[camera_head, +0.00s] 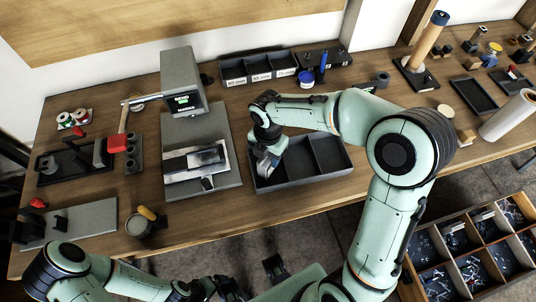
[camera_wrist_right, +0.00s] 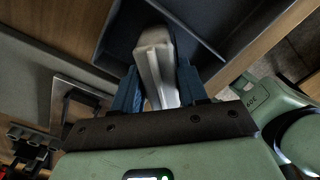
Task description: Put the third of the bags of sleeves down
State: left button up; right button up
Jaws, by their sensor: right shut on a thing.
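The bag of sleeves (camera_wrist_right: 157,65) is a pale grey, slim packet between the blue fingers of my right gripper (camera_wrist_right: 155,90) in the right wrist view. In the head view my right gripper (camera_head: 268,160) points down into the left compartment of a dark divided tray (camera_head: 300,181), with the grey bag low between its fingers. I cannot tell whether the bag touches the tray floor. The middle and right compartments look empty. My left gripper (camera_head: 230,288) is low at the bottom edge, away from the tray; its finger opening is unclear. No other bag shows clearly.
A grey machine (camera_head: 182,85) with a lit display and a base plate (camera_head: 203,185) stands left of the tray. Labelled dark bins (camera_head: 258,68) line the back. A cup (camera_head: 140,226) is at front left. A wooden crate of small parts (camera_head: 470,245) is below right.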

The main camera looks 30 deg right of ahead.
jog(key=o, duration=0.7)
jog(key=shift+f, duration=0.2)
jog(key=o, duration=0.4)
jog(key=shift+o, duration=0.2)
jog(key=shift+r, duration=0.1)
pick_arm(q)
jog(key=shift+w+r+p, duration=0.25)
jog(key=shift+r+p, duration=0.2)
jog(key=shift+r, duration=0.1)
jog(key=shift+w+r+p, duration=0.25)
jog(key=shift+r+p, duration=0.2)
jog(key=shift+r, duration=0.05)
pick_arm(e)
notch_tip(320, 180, up, 12)
jog(key=shift+r, duration=0.2)
